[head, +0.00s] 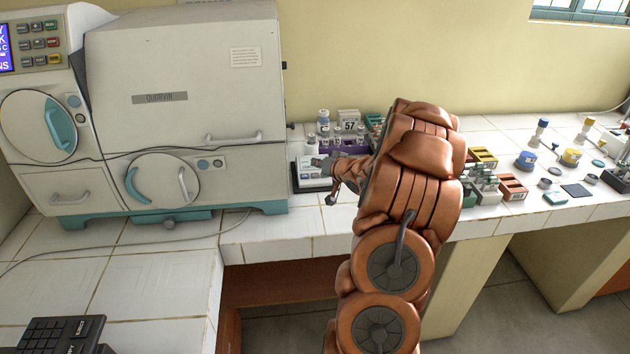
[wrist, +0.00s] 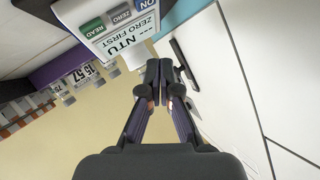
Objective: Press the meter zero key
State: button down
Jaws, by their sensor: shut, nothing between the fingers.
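The meter (wrist: 108,50) shows in the wrist view at the upper left, turned nearly upside down. Its grey zero key (wrist: 120,14) lies between the green READ key (wrist: 93,28) and the blue ON key (wrist: 147,4). Its screen (wrist: 131,36) reads "NTU" and "ZERO FIRST". In the head view the meter (head: 310,180) sits on the counter right of the large incubator, partly hidden by my gripper (head: 322,164). My gripper, also in the wrist view (wrist: 166,75), is shut and empty. Its fingertips appear beside the screen end, apart from the zero key; I cannot tell their height above it.
A purple rack (head: 328,146) with vials and a "57" label stands behind the meter. The white incubator (head: 190,80) closes off the left. Boxes (head: 512,187) and bottles (head: 571,156) stand on the right counter. A keypad (head: 60,335) lies at the lower left.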

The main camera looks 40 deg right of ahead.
jog(key=shift+w+d+f+b, duration=0.2)
jog(key=shift+f+b, duration=0.2)
jog(key=shift+f, duration=0.25)
jog(key=shift+w+d+f+b, duration=0.1)
jog(key=shift+w+f+b, duration=0.1)
jog(key=shift+f+b, duration=0.3)
jog(key=shift+w+d+f+p, duration=0.3)
jog(key=shift+w+f, duration=0.05)
jog(key=shift+f, duration=0.25)
jog(key=shift+w+d+f, duration=0.15)
jog(key=shift+w+f, duration=0.05)
jog(key=shift+f, duration=0.3)
jog(key=shift+w+d+f+p, duration=0.1)
jog(key=shift+w+f+p, duration=0.05)
jog(key=shift+f+p, duration=0.15)
jog(key=shift+w+d+f+p, duration=0.1)
jog(key=shift+f+p, duration=0.05)
jog(key=shift+f, duration=0.25)
dwell(0.5)
jog(key=shift+r, duration=0.1)
jog(key=shift+s+a+r+p, duration=0.2)
jog(key=shift+s+r+p, duration=0.1)
jog(key=shift+r+p, duration=0.35)
jog(key=r+p, duration=0.1)
jog(key=s+a+r+p, duration=0.1)
jog(key=r, duration=0.2)
jog(key=shift+s+a+r+p, duration=0.2)
jog(key=shift+s+p, duration=0.2)
dwell(0.3)
